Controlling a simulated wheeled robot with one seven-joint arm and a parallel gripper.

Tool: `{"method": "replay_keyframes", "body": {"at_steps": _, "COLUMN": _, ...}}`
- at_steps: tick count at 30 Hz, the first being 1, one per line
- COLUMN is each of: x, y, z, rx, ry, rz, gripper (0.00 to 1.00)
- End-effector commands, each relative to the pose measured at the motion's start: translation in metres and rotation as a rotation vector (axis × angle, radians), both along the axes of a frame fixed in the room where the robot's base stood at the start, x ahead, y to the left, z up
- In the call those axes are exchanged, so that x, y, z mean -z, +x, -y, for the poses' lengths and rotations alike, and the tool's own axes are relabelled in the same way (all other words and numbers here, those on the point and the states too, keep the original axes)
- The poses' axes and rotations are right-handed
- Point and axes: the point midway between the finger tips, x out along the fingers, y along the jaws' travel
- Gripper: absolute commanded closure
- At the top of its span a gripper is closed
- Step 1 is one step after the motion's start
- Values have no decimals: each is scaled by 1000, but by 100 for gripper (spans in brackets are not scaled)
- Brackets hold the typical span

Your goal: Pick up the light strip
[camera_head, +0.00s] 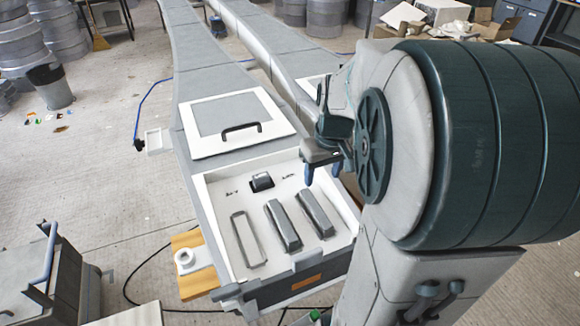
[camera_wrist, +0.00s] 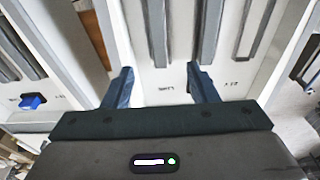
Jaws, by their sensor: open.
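Two dark grey bars lie side by side in a white-rimmed tray (camera_head: 207,215) in the head view, a left bar (camera_head: 283,226) and a right bar (camera_head: 317,214). I cannot tell which, if either, is the light strip. A thin empty-looking outline (camera_head: 248,240) lies left of them. My gripper (camera_head: 322,172) is above the tray's back right part, pointing down, apart from the bars. In the wrist view my gripper (camera_wrist: 160,70) is open with nothing between its fingers. A long grey strip (camera_wrist: 158,30) lies beyond the fingertips there, and more strips lie to its right.
A small black block (camera_head: 262,182) sits at the tray's back. A white-framed lid (camera_head: 205,124) with a black handle lies behind the tray. A wooden board (camera_head: 192,280) with a white ring sticks out left. A blue piece (camera_wrist: 32,101) shows at left in the wrist view.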

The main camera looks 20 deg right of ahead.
Motion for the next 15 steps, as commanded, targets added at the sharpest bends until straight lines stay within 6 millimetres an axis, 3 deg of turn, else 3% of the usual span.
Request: {"method": "replay_keyframes", "body": {"at_steps": 15, "x": 80, "y": 13, "z": 3, "rx": -3, "ry": 3, "rz": -5, "gripper": 47}}
